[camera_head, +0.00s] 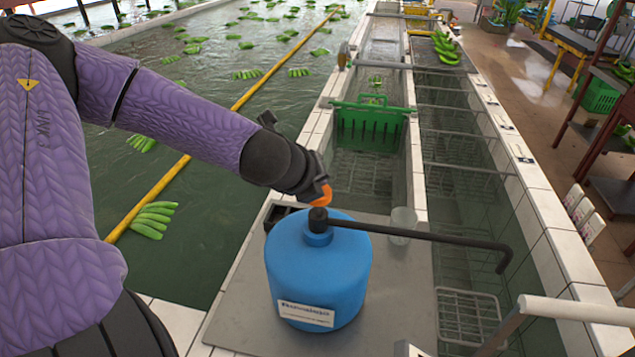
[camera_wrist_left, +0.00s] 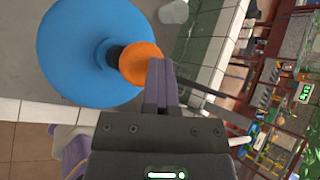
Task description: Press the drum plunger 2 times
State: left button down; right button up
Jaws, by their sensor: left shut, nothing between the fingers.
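The blue drum (camera_head: 318,275) stands upright on a grey plate, with a white label on its front. A black collar (camera_head: 318,219) rises from its top, and a long black spout (camera_head: 430,236) runs out to the right. The round orange plunger head (camera_head: 322,197) is above the collar, partly covered by my left gripper (camera_head: 318,182). In the left wrist view the shut fingers (camera_wrist_left: 158,75) lie over the edge of the orange head (camera_wrist_left: 139,62); whether they touch it I cannot tell. My left gripper is empty. My right gripper is out of view.
A clear cup (camera_head: 403,222) stands behind the spout. A green crate (camera_head: 368,125) sits in the narrow channel behind the drum. A water basin with floating green bananas and a yellow pole (camera_head: 170,195) lies left. Wire racks (camera_head: 467,315) are in the right trough.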

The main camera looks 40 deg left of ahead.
pick_arm(q)
jog(key=shift+f+b, duration=0.65)
jog(key=shift+f, duration=0.2)
dwell(0.3)
jog(key=shift+r, duration=0.1)
jog(key=shift+r+p, duration=1.35)
notch_tip(320, 180, up, 6)
jog(key=p, duration=0.5)
jog(key=shift+p, duration=0.4)
jog(key=shift+r, duration=0.1)
dwell(1.1)
